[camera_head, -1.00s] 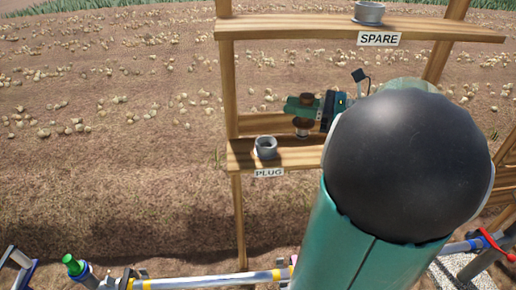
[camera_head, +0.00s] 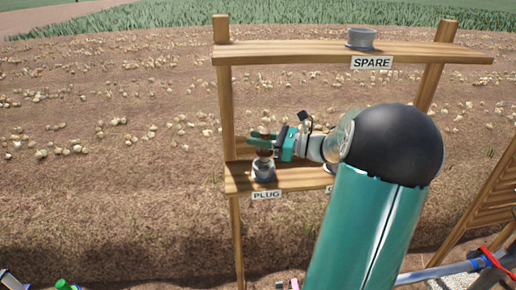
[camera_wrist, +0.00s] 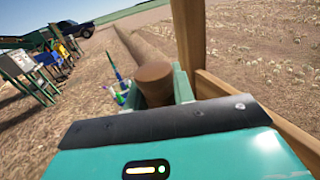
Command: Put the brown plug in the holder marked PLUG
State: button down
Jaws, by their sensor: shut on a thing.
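The holder marked PLUG (camera_head: 263,174) is a grey ring on the lower wooden shelf, above its white label. My gripper (camera_head: 262,142) is directly above it, shut on the brown plug (camera_head: 266,152). The plug is upright, and its lower end meets the holder's mouth in the picture. I cannot tell whether it is inside the ring or just over it. In the wrist view the plug's round brown top (camera_wrist: 154,73) shows between the green fingers (camera_wrist: 158,92); its lower part is hidden there.
The holder marked SPARE (camera_head: 361,39) stands on the upper shelf (camera_head: 290,52). Wooden posts (camera_head: 227,100) flank the shelves. My arm hides the lower shelf's right part. Blue and red pipework (camera_head: 470,264) runs at the lower right. Open field lies behind.

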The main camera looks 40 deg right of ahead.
jog(key=shift+w+f, duration=0.15)
jog(key=shift+f, duration=0.75)
jog(key=shift+w+f, duration=0.1)
jog(key=shift+f, duration=0.75)
jog(key=shift+f, duration=0.1)
jog(key=shift+f, duration=0.25)
jog(key=c, duration=1.2)
grip_release()
jog(key=shift+o, duration=0.2)
jog(key=shift+r, duration=0.25)
jog(key=shift+s+d+r, duration=0.15)
jog(key=shift+s+d, duration=0.05)
jog(key=shift+s, duration=0.05)
jog(key=v, duration=0.7)
